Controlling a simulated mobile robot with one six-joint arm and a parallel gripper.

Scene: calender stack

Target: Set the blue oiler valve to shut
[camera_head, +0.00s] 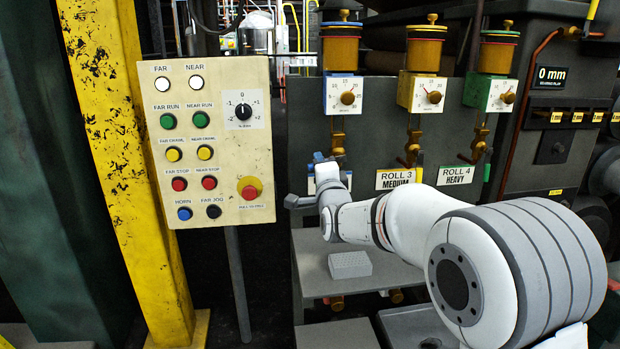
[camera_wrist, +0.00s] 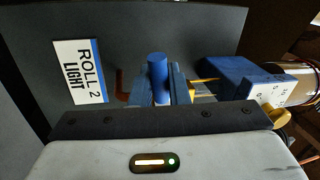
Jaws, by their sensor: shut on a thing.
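The blue oiler (camera_head: 341,50) is a brass cup with a blue lid rim, above a blue-topped dial block (camera_head: 342,95). In the wrist view its blue block (camera_wrist: 232,72) and white dial face lie to the right. The blue valve handle (camera_wrist: 158,68) is a blue cylinder at the middle of the wrist view, between the two fingers. My gripper (camera_wrist: 160,88) is shut on this handle. In the head view my gripper (camera_head: 322,178) is below the blue oiler, and my wrist hides most of the valve there.
A "ROLL 2 LIGHT" label (camera_wrist: 78,72) is beside the valve. Yellow (camera_head: 421,90) and green (camera_head: 492,95) oilers stand to the right. A push-button panel (camera_head: 222,150) and a yellow post (camera_head: 112,100) are to the left. A grey shelf (camera_head: 310,262) holds a small pale block (camera_head: 349,264).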

